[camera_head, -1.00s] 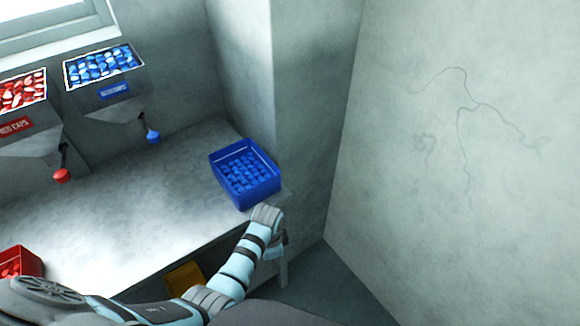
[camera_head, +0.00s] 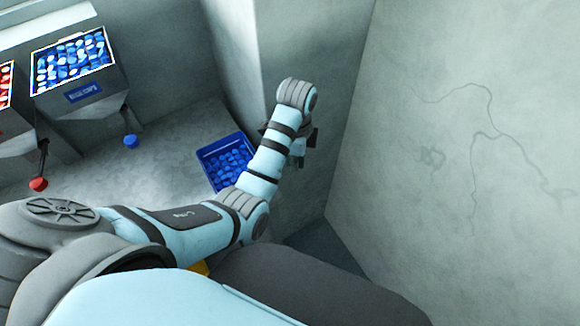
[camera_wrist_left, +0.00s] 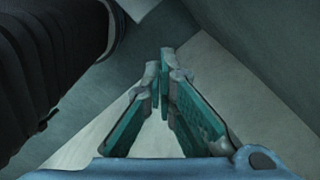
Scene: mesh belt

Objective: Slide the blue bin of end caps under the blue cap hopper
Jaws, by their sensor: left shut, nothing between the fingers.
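The blue bin (camera_head: 203,159) of blue end caps sits on the grey table's right end, beside the wall, its right side partly hidden by my left arm. The blue cap hopper (camera_head: 85,93), full of blue and white caps, hangs on the wall at upper left, with a blue knob (camera_head: 131,142) below it. The bin is to the right of the hopper, not under it. My left gripper (camera_head: 302,152) is to the right of the bin, partly hidden by its wrist. In the left wrist view its fingers (camera_wrist_left: 160,70) are together and empty; no bin shows there.
The red cap hopper (camera_head: 5,100) with its red knob (camera_head: 38,184) is at the left edge. Bare table (camera_head: 175,145) lies between the blue knob and the bin. A pale wall (camera_head: 440,130) closes off the right. A yellow thing (camera_head: 198,268) shows under my arm.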

